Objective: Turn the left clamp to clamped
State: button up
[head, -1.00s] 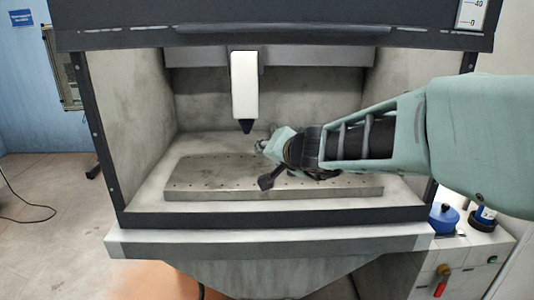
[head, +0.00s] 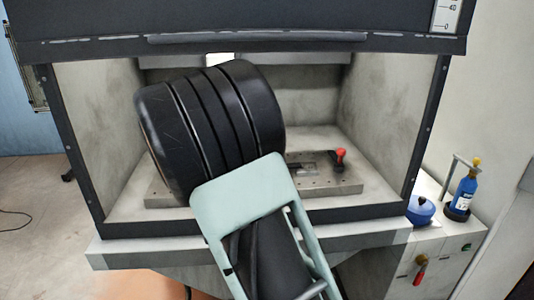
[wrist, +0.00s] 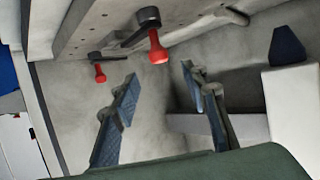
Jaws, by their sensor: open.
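Two clamps with dark arms and red handles show on the perforated metal plate (wrist: 85,25) in the wrist view, which appears upside down. The nearer one, which I take as the left clamp (wrist: 158,48), has its red handle just beyond and between my fingertips. The other clamp (wrist: 99,73) is smaller, to the left in the picture; the right clamp (head: 340,156) shows on the plate in the head view. My gripper (wrist: 160,76) is open and empty, with a finger on each side and no visible contact. My arm hides the gripper and left clamp in the head view.
A white hanging unit with a dark tip (wrist: 287,47) is close on the right in the wrist view. The cabinet's side walls and dark front edge (head: 350,213) enclose the plate. A blue bottle (head: 465,190) and blue pot (head: 420,210) stand outside, right.

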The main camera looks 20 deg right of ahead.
jog(key=x, duration=0.9)
jog(key=shift+b, duration=0.3)
jog(key=shift+c, duration=0.7)
grip_shut()
